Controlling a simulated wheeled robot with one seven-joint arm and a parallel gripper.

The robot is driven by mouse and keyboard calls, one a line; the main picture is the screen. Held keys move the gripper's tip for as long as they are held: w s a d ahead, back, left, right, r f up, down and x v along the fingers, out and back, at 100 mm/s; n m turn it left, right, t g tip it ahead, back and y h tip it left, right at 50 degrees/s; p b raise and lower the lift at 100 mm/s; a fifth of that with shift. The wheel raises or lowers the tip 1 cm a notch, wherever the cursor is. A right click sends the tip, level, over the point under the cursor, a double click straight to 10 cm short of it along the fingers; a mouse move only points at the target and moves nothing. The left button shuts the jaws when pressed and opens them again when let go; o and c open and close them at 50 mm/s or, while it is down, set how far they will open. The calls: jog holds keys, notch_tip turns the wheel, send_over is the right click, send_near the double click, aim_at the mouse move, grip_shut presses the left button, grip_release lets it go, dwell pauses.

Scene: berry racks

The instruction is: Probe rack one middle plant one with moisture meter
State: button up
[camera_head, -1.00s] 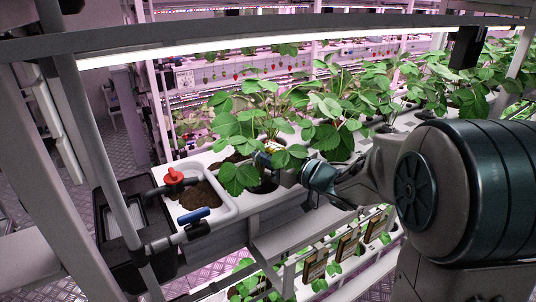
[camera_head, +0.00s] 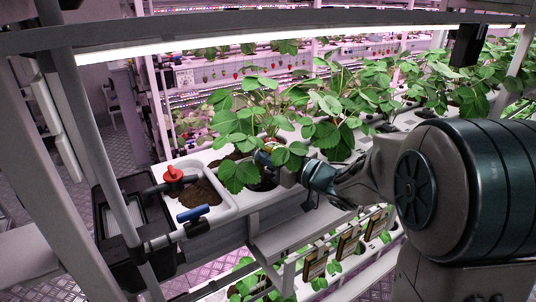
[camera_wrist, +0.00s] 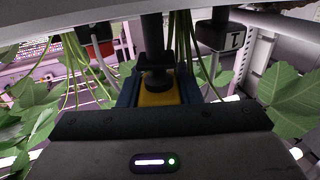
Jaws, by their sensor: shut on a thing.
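My gripper (camera_head: 266,157) reaches in from the right among the leaves of the nearest strawberry plant (camera_head: 240,121) on the middle shelf, just above its soil. In the wrist view, its blue fingers (camera_wrist: 160,92) are shut on a yellow and black tool, the moisture meter (camera_wrist: 160,98), with a dark upper part rising between them. Thin green stems (camera_wrist: 181,42) stand close beside the tool. In the head view, leaves hide most of the meter. Its tip is hidden, so I cannot tell whether it is in the soil.
The white trough (camera_head: 238,201) holds dark soil (camera_head: 199,193) at its left end. A red valve handle (camera_head: 174,175) and a blue valve handle (camera_head: 193,214) sit beside it, near a black tank (camera_head: 118,235). More plants crowd to the right, and a light bar (camera_head: 250,40) runs above.

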aim_at(269, 177)
jog(key=shift+f, duration=0.2)
jog(key=shift+f+b, duration=1.45)
jog(key=shift+f, duration=0.05)
jog(key=o, duration=1.6)
jog(key=shift+d, duration=0.1)
jog(key=shift+a+r+p, duration=0.15)
jog(key=shift+r+p, duration=0.5)
jog(key=shift+r, duration=0.15)
jog(key=shift+a+r+p, duration=0.1)
jog(key=shift+r+p, duration=0.5)
jog(key=shift+r, duration=0.15)
jog(key=shift+d+r+p, duration=0.15)
jog(key=shift+r+p, duration=1.15)
jog(key=shift+r, duration=0.3)
